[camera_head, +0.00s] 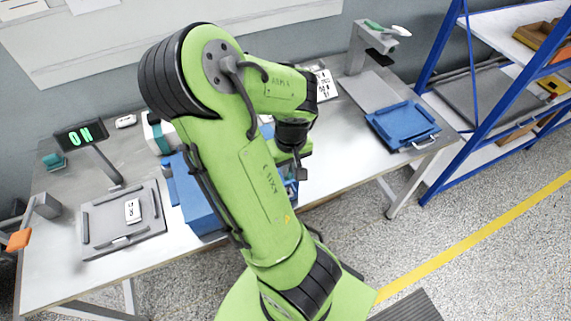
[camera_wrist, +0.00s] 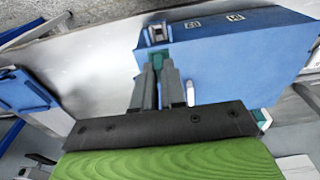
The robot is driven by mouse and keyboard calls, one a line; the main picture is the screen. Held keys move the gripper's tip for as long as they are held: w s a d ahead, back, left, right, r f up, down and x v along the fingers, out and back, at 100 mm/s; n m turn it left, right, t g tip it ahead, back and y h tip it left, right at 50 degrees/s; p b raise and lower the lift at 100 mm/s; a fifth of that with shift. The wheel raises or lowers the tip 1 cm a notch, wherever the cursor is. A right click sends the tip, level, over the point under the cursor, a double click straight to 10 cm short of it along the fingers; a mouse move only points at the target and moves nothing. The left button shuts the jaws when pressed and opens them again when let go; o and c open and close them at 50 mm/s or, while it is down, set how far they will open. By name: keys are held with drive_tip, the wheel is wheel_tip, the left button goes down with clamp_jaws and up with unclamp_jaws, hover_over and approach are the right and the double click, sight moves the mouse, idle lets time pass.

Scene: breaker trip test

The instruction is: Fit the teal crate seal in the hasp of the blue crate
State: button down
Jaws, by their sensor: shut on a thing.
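The blue crate (camera_wrist: 225,62) stands on the bench and fills the upper middle of the wrist view. In the head view the blue crate (camera_head: 200,212) is partly hidden behind my green arm. A grey metal hasp (camera_wrist: 157,34) is at the crate's left end in the wrist view. My gripper (camera_wrist: 160,68) is shut on the teal seal (camera_wrist: 157,58), which shows between and just beyond the fingertips, right at the hasp. I cannot tell whether the seal is inside the hasp or only against it. The gripper's fingertips are hidden in the head view.
A blue tray (camera_head: 403,126) lies at the bench's right end, beside a grey stand (camera_head: 362,50). A grey fixture plate (camera_head: 122,225) and a display reading "ON" (camera_head: 81,135) are at the left. A blue-framed shelf (camera_head: 455,60) stands to the right.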

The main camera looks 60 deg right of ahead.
sight(288, 179)
drive_tip(key=shift+f+b, duration=2.65)
drive_tip(key=shift+f, duration=0.3)
drive_tip(key=shift+f, duration=0.1)
drive_tip(key=shift+f+b, duration=0.35)
drive_tip(key=shift+b, duration=0.2)
drive_tip(key=shift+f+b, duration=0.8)
drive_tip(key=c, duration=1.1)
unclamp_jaws()
drive_tip(key=shift+r, duration=0.2)
wheel_tip(288, 179, up, 15)
drive_tip(key=s+p, duration=0.1)
drive_tip(key=p, duration=0.6)
drive_tip(key=shift+s+a+r, duration=0.15)
drive_tip(key=shift+a+r, duration=0.05)
drive_tip(key=shift+a, duration=0.15)
